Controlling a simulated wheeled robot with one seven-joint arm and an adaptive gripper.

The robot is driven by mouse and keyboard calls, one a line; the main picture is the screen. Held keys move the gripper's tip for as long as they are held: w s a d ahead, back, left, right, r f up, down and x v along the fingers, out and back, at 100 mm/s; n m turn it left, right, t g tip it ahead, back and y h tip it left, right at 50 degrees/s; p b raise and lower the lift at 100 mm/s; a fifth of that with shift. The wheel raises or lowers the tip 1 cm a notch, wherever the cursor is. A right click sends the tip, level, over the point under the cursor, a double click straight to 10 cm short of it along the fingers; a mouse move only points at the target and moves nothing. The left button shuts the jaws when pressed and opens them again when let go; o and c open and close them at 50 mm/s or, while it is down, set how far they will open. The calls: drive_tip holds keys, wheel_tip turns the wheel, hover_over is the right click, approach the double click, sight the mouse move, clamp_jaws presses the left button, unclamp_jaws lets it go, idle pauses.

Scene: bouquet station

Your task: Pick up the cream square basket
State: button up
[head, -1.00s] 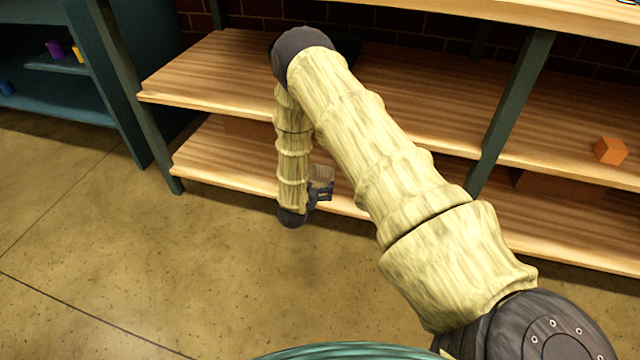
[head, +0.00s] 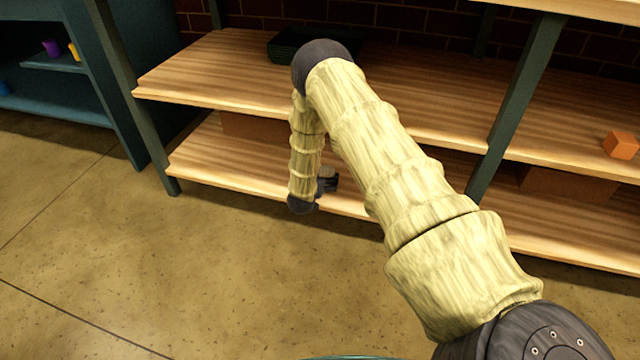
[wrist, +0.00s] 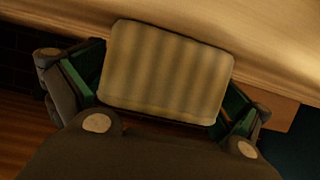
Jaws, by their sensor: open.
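The cream square basket (wrist: 168,72) fills the middle of the wrist view as a pale, ribbed, rounded shape, slightly tilted in the picture. My gripper (wrist: 158,90) is open, with one green-padded finger at each side of the basket. I cannot tell whether the pads touch it. In the head view my gripper (head: 327,184) is small and dark, at the front of the lower shelf (head: 235,170). The basket cannot be made out there.
The middle shelf (head: 200,75) overhangs the lower one. A dark green tray (head: 285,48) sits on it, partly behind my arm. A shelf post (head: 512,100) and an orange cube (head: 620,145) are to the right. The floor in front is clear.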

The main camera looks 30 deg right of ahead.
drive_tip(key=shift+w+d+f, duration=0.1)
drive_tip(key=shift+w+d, duration=0.05)
drive_tip(key=shift+d, duration=0.05)
drive_tip(key=c, duration=0.9)
